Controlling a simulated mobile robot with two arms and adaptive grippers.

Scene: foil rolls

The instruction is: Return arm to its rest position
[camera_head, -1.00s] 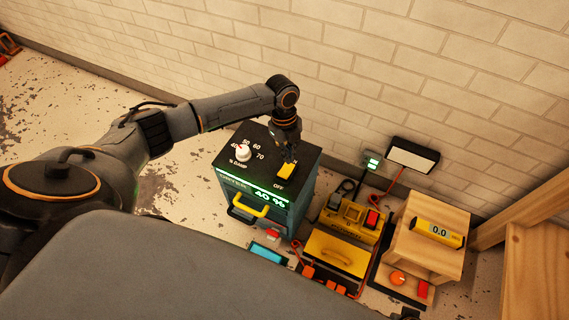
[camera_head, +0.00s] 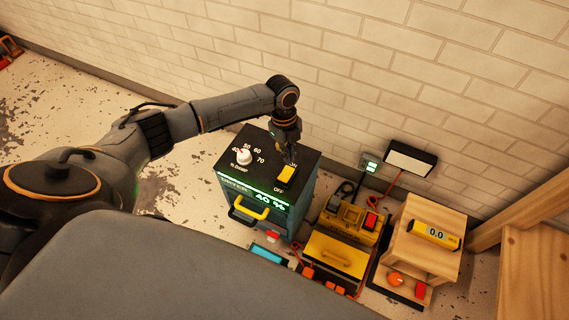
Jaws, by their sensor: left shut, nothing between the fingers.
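My left arm comes in from the left and reaches over a dark teal cabinet (camera_head: 297,213) with a black top. My left gripper (camera_head: 289,158) points down, shut and empty, just above or at the far edge of a yellow rocker switch (camera_head: 286,175) marked OFF on its near side. I cannot tell whether the fingertips touch the switch. A white dial knob (camera_head: 244,157) sits left of it among numbers, and the green display (camera_head: 268,197) reads 40 %. My right gripper is not in view.
Right of the cabinet stand a yellow-and-black machine (camera_head: 335,255), a wooden block (camera_head: 420,260) with a yellow meter (camera_head: 435,235) reading 0.0, and cables. A brick wall (camera_head: 400,60) rises behind. Wooden beams (camera_head: 535,220) stand at the right. Open floor (camera_head: 60,100) lies left.

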